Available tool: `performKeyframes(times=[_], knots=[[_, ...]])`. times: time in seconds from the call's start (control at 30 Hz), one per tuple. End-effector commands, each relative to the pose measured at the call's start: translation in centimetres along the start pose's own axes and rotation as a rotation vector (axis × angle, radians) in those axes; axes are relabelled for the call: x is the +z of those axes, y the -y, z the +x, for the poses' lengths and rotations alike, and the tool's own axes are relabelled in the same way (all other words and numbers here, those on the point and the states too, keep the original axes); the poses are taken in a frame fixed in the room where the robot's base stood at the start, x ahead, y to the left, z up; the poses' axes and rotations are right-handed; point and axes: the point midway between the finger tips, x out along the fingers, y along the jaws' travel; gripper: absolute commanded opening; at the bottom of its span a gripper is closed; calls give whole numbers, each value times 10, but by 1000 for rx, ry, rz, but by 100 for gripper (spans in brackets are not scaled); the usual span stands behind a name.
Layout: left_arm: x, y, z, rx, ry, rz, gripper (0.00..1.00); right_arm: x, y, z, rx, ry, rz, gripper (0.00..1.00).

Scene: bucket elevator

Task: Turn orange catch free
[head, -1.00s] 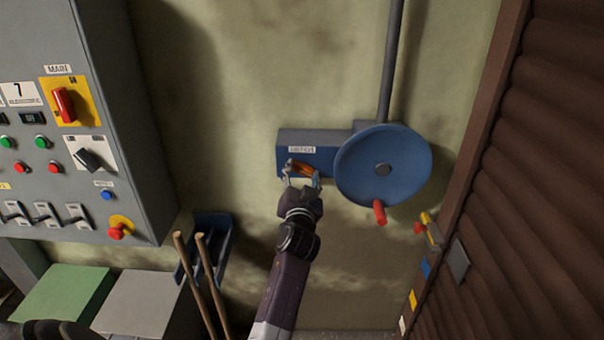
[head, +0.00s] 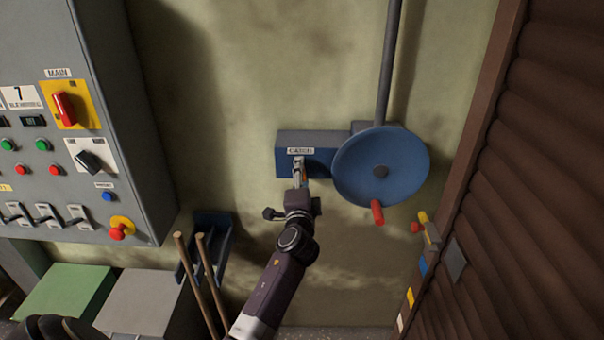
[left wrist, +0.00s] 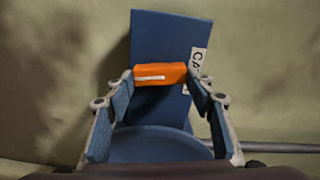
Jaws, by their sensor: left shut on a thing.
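The orange catch (head: 304,175) sits on the front of the blue housing (head: 322,166) on the wall, under a white label. In the head view my left gripper (head: 299,168) covers most of it, and only a thin orange sliver shows. In the left wrist view the catch (left wrist: 160,74) is a short orange bar lying across the picture in front of the blue housing (left wrist: 165,35). My left gripper (left wrist: 161,77) is shut on it, with one fingertip at each end of the bar. My right gripper is not in view.
A blue handwheel (head: 395,160) with a red handle (head: 377,212) is just right of the gripper. A grey control cabinet (head: 110,130) stands at left. Two wooden sticks (head: 208,280) lean below it. A brown ribbed panel (head: 530,160) bounds the right side.

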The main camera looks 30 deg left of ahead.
Motion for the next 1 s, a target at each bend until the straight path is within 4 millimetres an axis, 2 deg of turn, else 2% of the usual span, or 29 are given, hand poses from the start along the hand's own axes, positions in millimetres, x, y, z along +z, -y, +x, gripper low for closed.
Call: performKeyframes(times=[0.4, 0.93, 0.97, 1.0], knots=[[2, 5, 2, -7, 5, 178, 25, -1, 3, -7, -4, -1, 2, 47], [3, 6, 2, -10, 6, 200, 25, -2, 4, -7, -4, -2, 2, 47], [3, 6, 2, -10, 6, 200, 51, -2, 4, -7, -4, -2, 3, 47], [3, 6, 2, -10, 6, 199, 56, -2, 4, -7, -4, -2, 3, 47]])
